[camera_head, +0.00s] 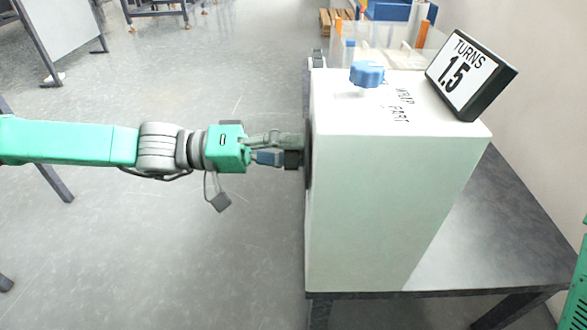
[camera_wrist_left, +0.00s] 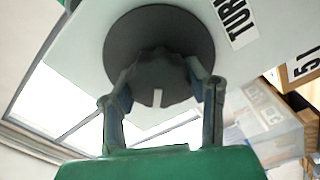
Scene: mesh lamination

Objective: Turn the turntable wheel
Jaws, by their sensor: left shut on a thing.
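The turntable wheel is a dark grey disc with a lobed knob and a white mark. It fills the upper middle of the left wrist view (camera_wrist_left: 158,42) and shows edge-on at the left side of the white box in the head view (camera_head: 309,150). My left gripper (camera_head: 285,158) reaches the knob from the left and is shut on it. In the left wrist view its two fingers (camera_wrist_left: 160,98) press on both sides of the knob. The white mark points toward the gripper's palm. My right gripper is not in view.
The white box (camera_head: 390,190) stands on a dark table (camera_head: 510,230). On top are a blue knob (camera_head: 367,73) and a display (camera_head: 470,75) reading "TURNS 1.5". Clear bins (camera_head: 385,45) stand behind. The floor left of the table is open around my arm.

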